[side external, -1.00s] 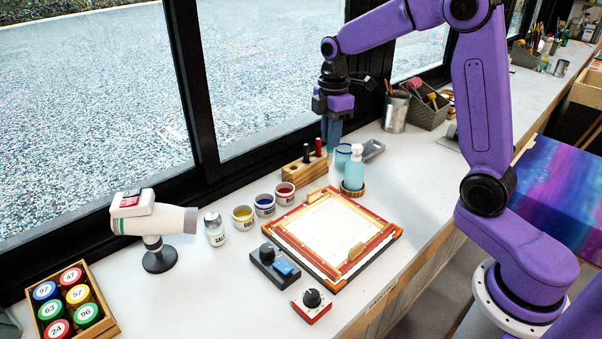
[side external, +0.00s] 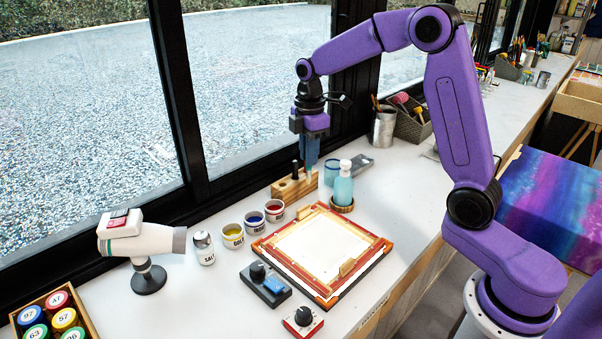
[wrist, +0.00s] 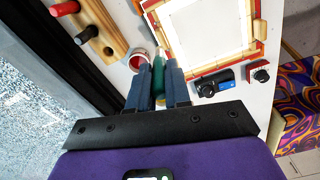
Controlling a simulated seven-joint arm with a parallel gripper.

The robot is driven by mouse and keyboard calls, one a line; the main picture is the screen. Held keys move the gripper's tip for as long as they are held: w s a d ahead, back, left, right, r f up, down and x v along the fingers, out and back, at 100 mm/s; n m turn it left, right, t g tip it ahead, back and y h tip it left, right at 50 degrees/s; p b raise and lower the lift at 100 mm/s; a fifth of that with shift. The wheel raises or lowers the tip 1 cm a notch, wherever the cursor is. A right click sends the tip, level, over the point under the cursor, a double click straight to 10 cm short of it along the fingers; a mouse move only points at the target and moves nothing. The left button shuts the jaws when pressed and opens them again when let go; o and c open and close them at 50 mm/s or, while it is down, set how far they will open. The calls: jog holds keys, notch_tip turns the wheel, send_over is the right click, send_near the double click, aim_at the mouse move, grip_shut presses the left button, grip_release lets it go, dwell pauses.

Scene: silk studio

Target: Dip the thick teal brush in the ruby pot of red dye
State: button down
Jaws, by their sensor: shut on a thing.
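My gripper (side external: 309,163) is shut on the teal brush (wrist: 158,74), whose green handle shows between the fingers in the wrist view. In the side view the fingers mostly hide it. The gripper points down, in front of the right part of the wooden brush block as seen there, well above the bench. The pot of red dye (side external: 274,210) stands upright on the bench, lower and to the left of the gripper. The red pot also shows in the wrist view (wrist: 136,57), just beyond the fingertips and partly covered by one finger.
The wooden block (side external: 285,190) holds other handles. A pump bottle (side external: 343,189) stands right, and the screen frame (side external: 322,290) lies in front. The window runs along the back.

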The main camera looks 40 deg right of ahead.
jog(key=w+a+f, duration=0.5)
jog(key=w+f, duration=0.3)
jog(key=f, duration=0.4)
dwell(0.5)
jog(key=shift+w, duration=0.1)
dwell(1.4)
notch_tip(320, 180, up, 7)
jog(key=shift+f, duration=0.2)
